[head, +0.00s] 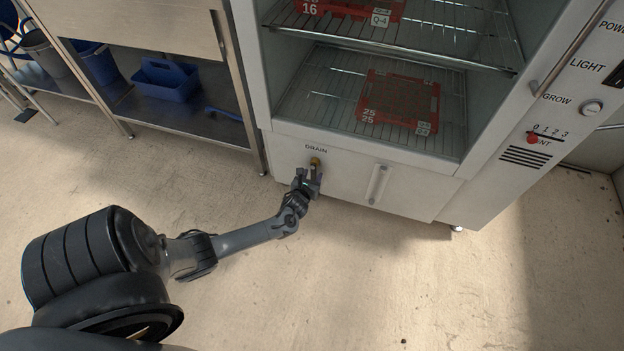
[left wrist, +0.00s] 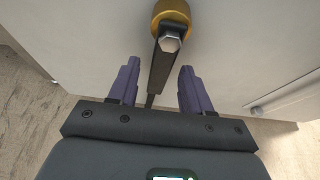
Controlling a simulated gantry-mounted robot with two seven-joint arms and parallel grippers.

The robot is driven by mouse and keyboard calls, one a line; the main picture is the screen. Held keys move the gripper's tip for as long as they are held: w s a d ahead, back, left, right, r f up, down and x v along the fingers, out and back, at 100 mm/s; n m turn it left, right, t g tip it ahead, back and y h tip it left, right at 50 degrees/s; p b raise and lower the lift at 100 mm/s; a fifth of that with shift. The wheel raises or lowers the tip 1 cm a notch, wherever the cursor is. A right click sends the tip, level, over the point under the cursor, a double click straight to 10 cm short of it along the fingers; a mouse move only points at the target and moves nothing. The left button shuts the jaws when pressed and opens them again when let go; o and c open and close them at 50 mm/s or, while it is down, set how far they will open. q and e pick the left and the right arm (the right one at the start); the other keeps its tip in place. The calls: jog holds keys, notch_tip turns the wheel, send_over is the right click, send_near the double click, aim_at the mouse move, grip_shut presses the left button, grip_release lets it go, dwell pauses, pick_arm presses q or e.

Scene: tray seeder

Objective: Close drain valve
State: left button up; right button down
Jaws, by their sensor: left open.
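The drain valve (head: 315,162) is on the lower front panel of the white cabinet, just under the "DRAIN" label. In the left wrist view it shows a brass body (left wrist: 172,17), a hex bolt and a dark lever handle (left wrist: 160,72) that points down toward my gripper. My left gripper (head: 312,178) is right at the valve. In the left wrist view its two purple fingers (left wrist: 157,80) are open, one on each side of the lever, with gaps visible on both sides. My right gripper is not in view.
The cabinet has wire shelves with red trays (head: 400,100) above the panel. A vertical handle (head: 377,185) is on the panel to the valve's right. A metal bench with a blue caddy (head: 167,78) stands at left. The floor in front is clear.

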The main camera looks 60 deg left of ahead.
pick_arm(q)
jog(key=shift+w+a, duration=0.1)
grip_shut()
dwell(0.3)
